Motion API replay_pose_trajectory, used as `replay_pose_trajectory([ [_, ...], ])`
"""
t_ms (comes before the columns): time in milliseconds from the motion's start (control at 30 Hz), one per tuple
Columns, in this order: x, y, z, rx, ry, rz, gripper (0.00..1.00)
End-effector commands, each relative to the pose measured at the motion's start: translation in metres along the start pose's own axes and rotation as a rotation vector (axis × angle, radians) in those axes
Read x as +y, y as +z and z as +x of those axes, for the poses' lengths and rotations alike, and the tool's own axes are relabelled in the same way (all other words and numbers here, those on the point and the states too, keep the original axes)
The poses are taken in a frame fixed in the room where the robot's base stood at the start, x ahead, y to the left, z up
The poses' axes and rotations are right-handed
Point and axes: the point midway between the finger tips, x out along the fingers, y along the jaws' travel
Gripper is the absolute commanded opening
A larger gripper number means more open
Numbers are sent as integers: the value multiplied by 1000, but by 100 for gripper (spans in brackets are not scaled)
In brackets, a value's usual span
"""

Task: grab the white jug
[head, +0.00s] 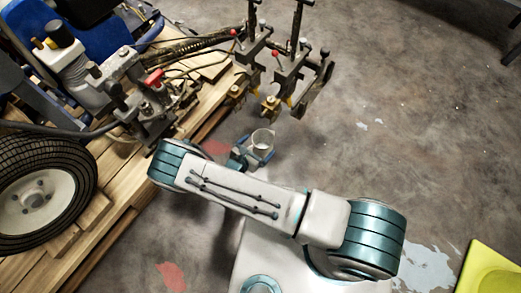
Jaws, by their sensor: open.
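A small white jug (262,139) shows just above the middle of the head view, beyond my arm. Its open top faces up toward the camera. My gripper (254,152) is open right at the jug, with teal finger parts showing at the jug's left and lower right. The jug's lower part is hidden by the gripper and arm, and I cannot tell whether the fingers touch it.
The line striper (150,95) fills the upper left, with a black tire (45,195) on wooden planks (85,235). Its clamps (285,75) overhang the floor above the jug. A yellow object (490,268) lies lower right. Floor at right is mostly clear.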

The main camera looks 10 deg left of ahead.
Motion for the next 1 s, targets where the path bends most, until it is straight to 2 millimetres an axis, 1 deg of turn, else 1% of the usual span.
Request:
replay_pose_trajectory([
  [33, 0, -1, 4, 0, -1, 0, 100],
  [167, 0, -1, 9, 0, 0, 1, 100],
  [267, 2, -2, 16, -1, -1, 1, 100],
  [467, 7, -5, 42, -1, -3, 3, 100],
  [500, 6, -4, 49, -1, -3, 2, 100],
  [600, 6, -3, 59, 0, -3, 2, 100],
  [800, 7, 0, 59, 0, -1, 1, 100],
  [833, 7, 0, 59, 0, -1, 1, 97],
  [867, 7, 0, 59, 0, -1, 1, 89],
  [900, 7, 0, 59, 0, -1, 1, 78],
  [967, 7, -1, 59, 0, -1, 1, 61],
  [1000, 7, -1, 59, 0, -1, 2, 50],
])
